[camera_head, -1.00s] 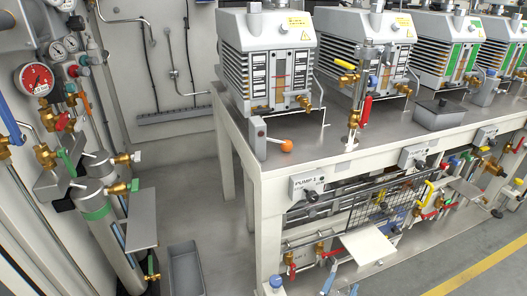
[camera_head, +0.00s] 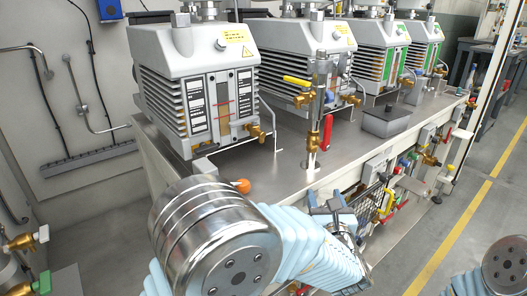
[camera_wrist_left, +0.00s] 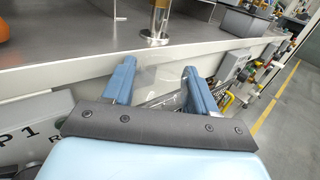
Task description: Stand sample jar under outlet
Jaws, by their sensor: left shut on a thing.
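My left gripper (camera_head: 338,212) is low at the front edge of the bench, in front of the upright sampling column. In the left wrist view its two blue fingers (camera_wrist_left: 158,82) stand apart with a clear, faint thing between them. This looks like the glass sample jar (camera_wrist_left: 153,78), held by the fingers; its outline is hard to make out. The column with a yellow handle, brass valve and red lever (camera_head: 327,133) stands on the bench beyond the gripper. Its brass lower end and round foot (camera_wrist_left: 155,36) show in the wrist view. My right gripper is out of view.
Several pumps (camera_head: 205,85) stand along the metal bench top (camera_head: 232,163). Valves and a wire basket line the bench front below.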

